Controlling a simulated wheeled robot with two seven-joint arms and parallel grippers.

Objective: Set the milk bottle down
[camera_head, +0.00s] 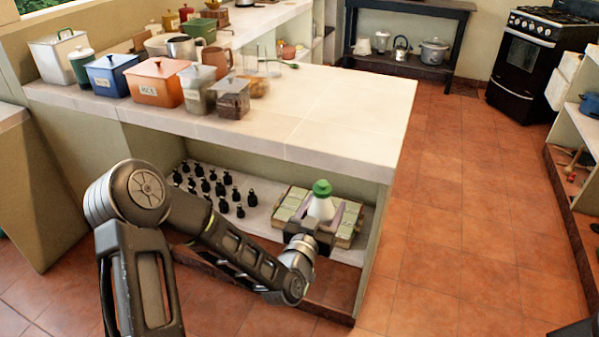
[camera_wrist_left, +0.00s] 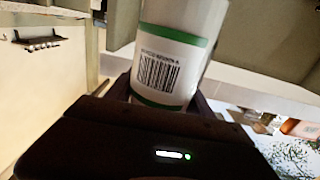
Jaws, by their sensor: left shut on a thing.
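The milk bottle (camera_head: 321,207) is white with a green cap and stands roughly upright in the head view, at the right end of the low shelf opening under the counter. My left gripper (camera_head: 319,225) is shut on it. In the left wrist view the bottle (camera_wrist_left: 174,62) shows a barcode label with green bands and fills the space between the fingers. Its base is hidden, so I cannot tell if it touches anything below. My right gripper is not in view.
A crate of pale square packs (camera_head: 288,207) lies behind and beside the bottle on the lower shelf (camera_head: 262,222). Several small dark bottles (camera_head: 222,188) stand to its left. The counter top (camera_head: 350,100) is close above; its right part is clear.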

